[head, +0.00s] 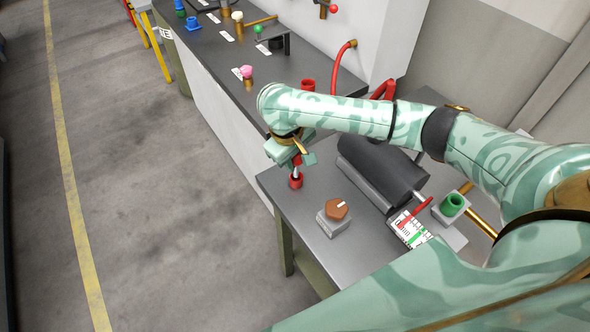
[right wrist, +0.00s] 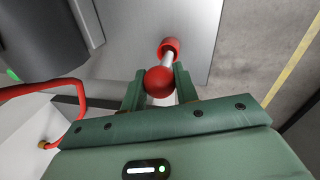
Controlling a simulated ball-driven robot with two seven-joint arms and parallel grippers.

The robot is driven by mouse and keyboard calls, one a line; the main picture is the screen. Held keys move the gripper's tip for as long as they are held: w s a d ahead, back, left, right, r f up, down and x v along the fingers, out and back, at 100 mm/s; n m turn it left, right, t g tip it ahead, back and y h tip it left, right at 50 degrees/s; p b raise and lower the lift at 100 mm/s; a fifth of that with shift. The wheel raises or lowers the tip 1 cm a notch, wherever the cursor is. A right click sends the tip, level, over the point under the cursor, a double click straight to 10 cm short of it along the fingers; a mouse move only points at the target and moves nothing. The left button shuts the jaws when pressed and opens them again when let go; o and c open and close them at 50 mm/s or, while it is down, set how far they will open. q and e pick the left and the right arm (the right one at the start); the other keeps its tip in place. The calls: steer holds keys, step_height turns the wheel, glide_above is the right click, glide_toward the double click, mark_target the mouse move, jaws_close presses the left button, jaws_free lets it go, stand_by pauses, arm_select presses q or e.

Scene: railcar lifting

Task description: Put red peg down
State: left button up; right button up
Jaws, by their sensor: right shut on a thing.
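The red peg (right wrist: 158,82) has a round red knob and a silver shaft. My right gripper (head: 297,160) is shut on it at the knob end, with one finger on each side in the right wrist view. The peg is roughly upright near the left edge of the near grey table (head: 300,205). A red cup-like piece (head: 295,182) is at the shaft's lower end, and it also shows in the right wrist view (right wrist: 170,47). I cannot tell whether the shaft is inside it or only above it. My left gripper is not in view.
A brown knob on a grey block (head: 337,212), a dark cylinder (head: 378,168), a gauge panel (head: 409,228) and a green cup (head: 453,203) share the table. A back bench (head: 215,60) holds another red cup (head: 308,85) and a pink knob (head: 246,72). Open floor is left.

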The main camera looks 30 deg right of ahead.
mark_target(296, 165)
steer(key=b+x, duration=0.1)
steer(key=x, duration=0.1)
steer(key=b+x, duration=0.1)
steer(key=x, duration=0.1)
steer(key=shift+w+a+f+b, duration=0.15)
steer(key=shift+w+a+b, duration=0.05)
steer(key=shift+b, duration=0.2)
steer(key=shift+r, duration=0.2)
steer(key=shift+f, duration=0.1)
steer(key=o, duration=1)
steer(key=p+v, duration=0.7)
steer(key=v, duration=0.5)
